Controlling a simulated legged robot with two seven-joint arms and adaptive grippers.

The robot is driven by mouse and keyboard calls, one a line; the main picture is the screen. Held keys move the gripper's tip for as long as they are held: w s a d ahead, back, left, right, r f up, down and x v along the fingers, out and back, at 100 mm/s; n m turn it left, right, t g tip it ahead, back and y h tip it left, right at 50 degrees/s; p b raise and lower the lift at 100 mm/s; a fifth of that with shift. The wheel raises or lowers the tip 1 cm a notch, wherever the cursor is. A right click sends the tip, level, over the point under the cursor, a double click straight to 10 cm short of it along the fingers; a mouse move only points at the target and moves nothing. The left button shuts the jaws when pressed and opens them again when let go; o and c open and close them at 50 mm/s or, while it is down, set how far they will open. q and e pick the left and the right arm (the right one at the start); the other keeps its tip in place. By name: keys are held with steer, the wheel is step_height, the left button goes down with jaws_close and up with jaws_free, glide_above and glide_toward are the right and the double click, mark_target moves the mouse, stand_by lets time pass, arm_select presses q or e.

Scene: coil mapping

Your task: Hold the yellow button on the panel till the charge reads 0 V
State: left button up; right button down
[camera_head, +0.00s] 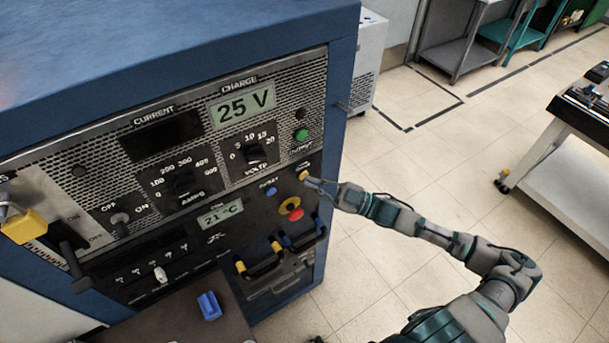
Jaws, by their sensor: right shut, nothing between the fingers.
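The panel (235,176) is the front of a blue cabinet. Its charge display (243,107) reads 25 V. The yellow button (303,175) is on the panel's right side, below the green output button. My right gripper (314,183) is shut and empty, with its fingertips at the yellow button. I cannot tell whether they touch it or press it in. My left gripper is not in view.
A red knob on a yellow ring (293,209) and a blue reset button (271,191) sit close below the yellow button. A brown surface with a blue block (209,306) is in front. A white cart (567,165) stands right; the floor between is clear.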

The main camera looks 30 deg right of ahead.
stand_by(0.4)
steer(key=shift+w+b, duration=0.3)
steer(key=shift+w, duration=0.1)
stand_by(3.6)
steer(key=shift+s+p, duration=0.8)
steer(key=shift+p, duration=0.35)
